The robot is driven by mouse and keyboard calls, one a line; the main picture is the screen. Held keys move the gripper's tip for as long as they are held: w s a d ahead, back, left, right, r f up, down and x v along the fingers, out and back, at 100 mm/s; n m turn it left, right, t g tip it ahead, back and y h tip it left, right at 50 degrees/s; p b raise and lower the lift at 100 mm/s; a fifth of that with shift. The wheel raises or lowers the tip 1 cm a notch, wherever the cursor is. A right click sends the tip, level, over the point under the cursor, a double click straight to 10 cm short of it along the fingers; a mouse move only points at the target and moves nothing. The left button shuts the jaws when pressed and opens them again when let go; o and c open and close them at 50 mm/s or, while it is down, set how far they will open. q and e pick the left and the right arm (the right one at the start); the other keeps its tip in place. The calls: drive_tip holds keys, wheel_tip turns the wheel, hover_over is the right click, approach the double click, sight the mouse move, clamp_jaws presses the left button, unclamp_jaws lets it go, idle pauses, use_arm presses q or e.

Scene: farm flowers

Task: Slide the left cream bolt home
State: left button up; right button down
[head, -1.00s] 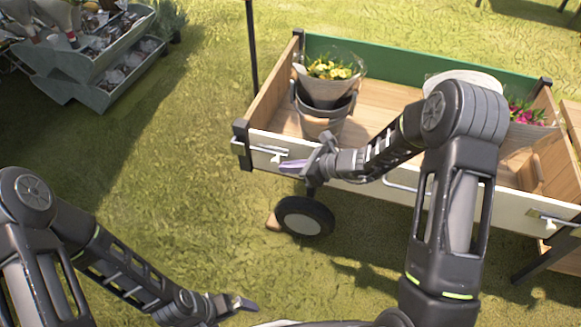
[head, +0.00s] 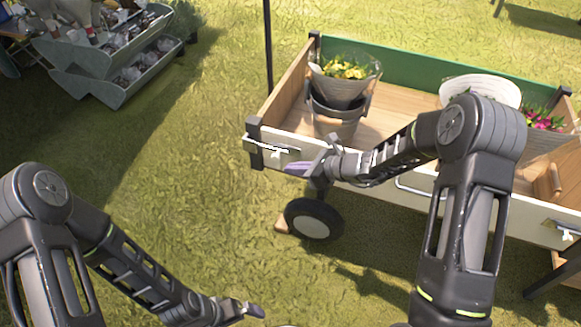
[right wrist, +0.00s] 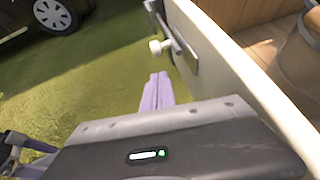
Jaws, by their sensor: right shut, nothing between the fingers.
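The left cream bolt (head: 268,149) is on the cream front panel of the cart, near its left corner post. In the right wrist view its pale round knob (right wrist: 158,47) stands out from the panel beside a dark bracket. My right gripper (head: 291,169) is shut and empty, just below and right of the bolt in the head view. In the right wrist view its purple fingers (right wrist: 158,90) are together, pointing toward the knob with a visible gap. My left gripper (head: 250,311) is low over the grass, away from the cart; its jaw opening is unclear.
The wooden cart (head: 392,118) holds a bucket of yellow flowers (head: 345,68) and pink flowers (head: 545,121). A second cream bolt (head: 566,229) is at the panel's right end. A cart wheel (head: 313,219) is below my right gripper. Open grass lies left.

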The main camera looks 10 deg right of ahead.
use_arm(q)
drive_tip(key=shift+s+d+r+p, duration=0.1)
drive_tip(key=shift+s+r+p, duration=0.2)
drive_tip(key=shift+r+p, duration=0.4)
use_arm(e)
drive_tip(key=f+v, duration=0.1)
drive_tip(key=v, duration=1)
drive_tip(key=shift+s+d+f, duration=0.15)
drive_tip(key=shift+d, duration=0.2)
use_arm(q)
drive_tip(key=shift+f, duration=0.1)
